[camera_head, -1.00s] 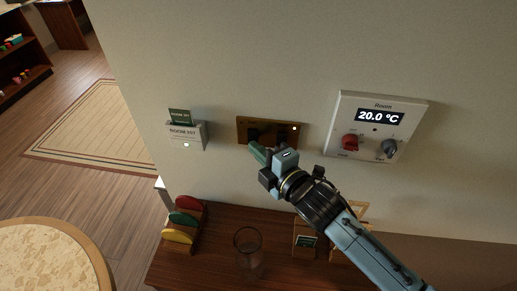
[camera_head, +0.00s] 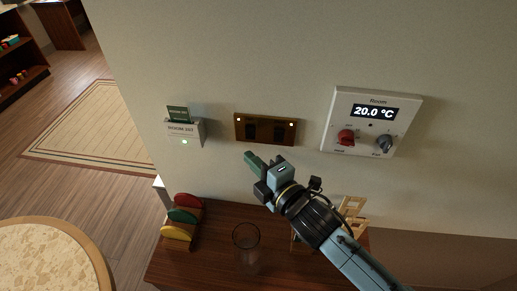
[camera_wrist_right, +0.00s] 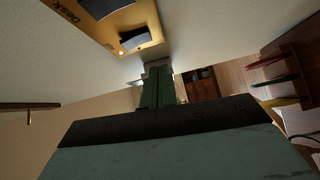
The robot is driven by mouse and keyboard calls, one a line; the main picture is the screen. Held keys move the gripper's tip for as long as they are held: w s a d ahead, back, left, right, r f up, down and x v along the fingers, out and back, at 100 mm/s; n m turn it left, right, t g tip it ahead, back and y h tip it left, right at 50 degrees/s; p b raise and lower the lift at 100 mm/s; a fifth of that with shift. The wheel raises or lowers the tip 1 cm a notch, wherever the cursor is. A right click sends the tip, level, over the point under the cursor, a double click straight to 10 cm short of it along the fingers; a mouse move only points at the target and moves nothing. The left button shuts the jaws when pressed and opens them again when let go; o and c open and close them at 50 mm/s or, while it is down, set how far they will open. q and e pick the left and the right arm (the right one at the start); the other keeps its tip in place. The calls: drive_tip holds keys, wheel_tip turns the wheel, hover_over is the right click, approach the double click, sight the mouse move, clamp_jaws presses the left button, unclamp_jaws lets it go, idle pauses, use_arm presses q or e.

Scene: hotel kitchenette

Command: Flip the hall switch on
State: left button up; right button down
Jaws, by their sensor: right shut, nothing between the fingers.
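The brown switch plate (camera_head: 265,128) is on the wall, with two dark rockers, a left one (camera_head: 251,131) and a right one (camera_head: 279,133). My left gripper is out of view.
A key card holder (camera_head: 184,132) is on the wall to the left, and a thermostat panel (camera_head: 371,122) with knobs to the right. Below are a glass (camera_head: 246,250) and a rack of coloured discs (camera_head: 182,217) on a wooden counter (camera_head: 205,265).

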drive_tip(key=b+v, duration=0.2)
drive_tip(key=v, duration=0.8)
drive_tip(key=shift+f, duration=0.7)
